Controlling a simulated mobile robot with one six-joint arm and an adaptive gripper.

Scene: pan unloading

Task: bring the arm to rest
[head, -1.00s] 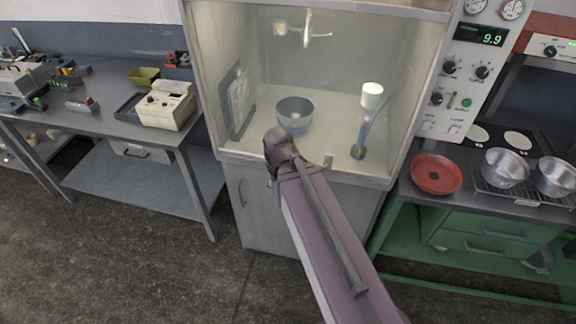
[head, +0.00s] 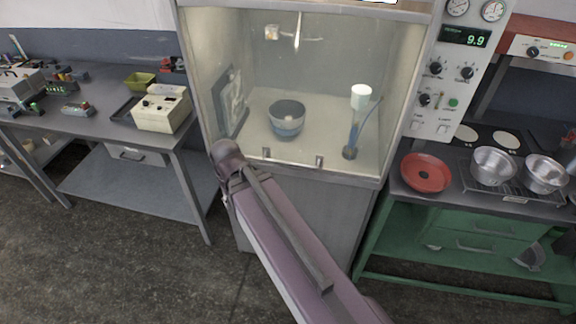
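My arm's mauve link (head: 285,235) reaches from the bottom edge up and left to a dark rounded joint (head: 228,158). That joint shows in front of the lower left front of the fume cabinet (head: 275,205). My gripper is not visible, so its fingers and anything in them cannot be seen. A grey-blue bowl (head: 287,127) stands on the cabinet floor, behind the arm in the picture and apart from it.
The cabinet also holds a white-topped stand (head: 361,98). On the right, a red pan (head: 426,175) and metal pots (head: 493,166) stand on a green-framed bench. On the left, a grey bench (head: 95,115) carries a beige device (head: 162,108). Bare floor (head: 120,260) lies between.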

